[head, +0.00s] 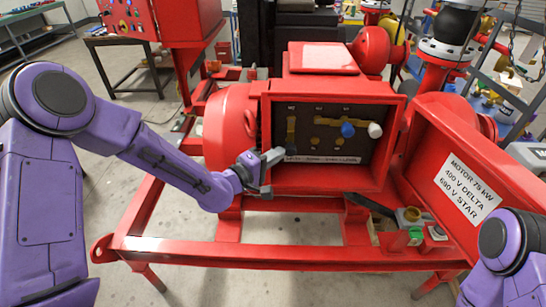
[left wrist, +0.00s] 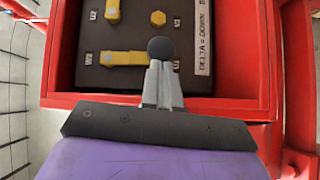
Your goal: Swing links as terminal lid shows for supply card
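The terminal box (head: 400,108) is open, with a dark board inside. A yellow link (head: 291,130) at the board's left stands upright; it also shows in the left wrist view (left wrist: 123,58). A second yellow link (left wrist: 112,12) lies at a right angle to it. A blue knob (head: 347,130) and a pale knob (head: 375,130) stand out at the right. My left gripper (head: 275,157) is at the box's lower left corner. Its fingers (left wrist: 162,85) are close together, with a dark round knob (left wrist: 160,46) just past their tips. I cannot tell whether they touch. My right gripper is out of view.
The lid (head: 465,180) hangs open at the right; its label reads motor 75 kW, 400 V delta, 690 V star. A label strip (head: 322,159) runs along the board's bottom. The red skid frame (head: 290,252) crosses below, with small parts beside the lid.

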